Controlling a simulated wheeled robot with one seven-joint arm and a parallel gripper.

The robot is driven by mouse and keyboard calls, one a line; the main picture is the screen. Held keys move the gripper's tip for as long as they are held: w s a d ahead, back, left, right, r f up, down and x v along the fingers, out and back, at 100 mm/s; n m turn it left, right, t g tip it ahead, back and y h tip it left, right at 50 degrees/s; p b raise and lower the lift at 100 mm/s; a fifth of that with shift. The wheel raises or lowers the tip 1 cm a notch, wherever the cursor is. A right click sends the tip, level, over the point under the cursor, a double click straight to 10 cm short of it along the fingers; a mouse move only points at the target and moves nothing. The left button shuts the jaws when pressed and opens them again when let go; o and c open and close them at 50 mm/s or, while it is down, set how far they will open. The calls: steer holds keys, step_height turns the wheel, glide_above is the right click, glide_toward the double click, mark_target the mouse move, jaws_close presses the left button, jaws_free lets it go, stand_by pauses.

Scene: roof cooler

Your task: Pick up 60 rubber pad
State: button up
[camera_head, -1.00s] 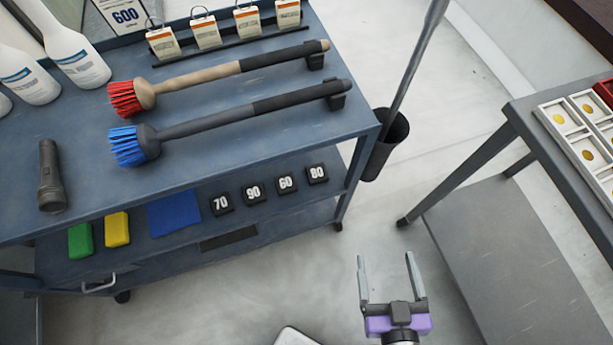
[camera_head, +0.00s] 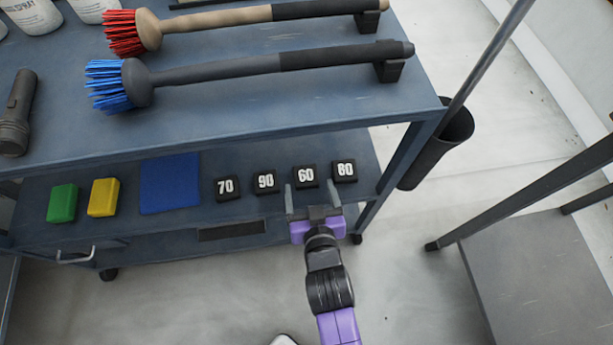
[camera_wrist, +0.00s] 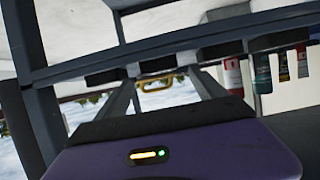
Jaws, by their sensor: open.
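The 60 rubber pad (camera_head: 305,176) is a small black block with a white "60" on its face. It sits on the cart's lower shelf, between the 90 pad (camera_head: 265,181) and the 80 pad (camera_head: 344,171). The 70 pad (camera_head: 227,188) is at the left end of the row. My gripper (camera_head: 311,190) is open and empty, just in front of the 60 pad, its fingers pointing toward the shelf. In the wrist view, dark blocks stand in a row beyond the fingers, one between them (camera_wrist: 158,66); their numbers are not readable.
The upper shelf (camera_head: 230,105) overhangs the pads, with a blue brush (camera_head: 230,73) on it. A cart leg (camera_head: 402,165) stands right of the pads. A blue cloth (camera_head: 169,184), yellow block (camera_head: 103,197) and green block (camera_head: 62,203) lie to the left.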

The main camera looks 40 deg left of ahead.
mark_target(306, 177)
steer(key=b+x, duration=0.1)
steer(key=x, duration=0.3)
steer(key=shift+w+a+f+b, duration=0.1)
steer(key=shift+a+f+b, duration=0.1)
steer(key=shift+b, duration=0.1)
steer(key=shift+r, duration=0.1)
steer(key=c, duration=1.5)
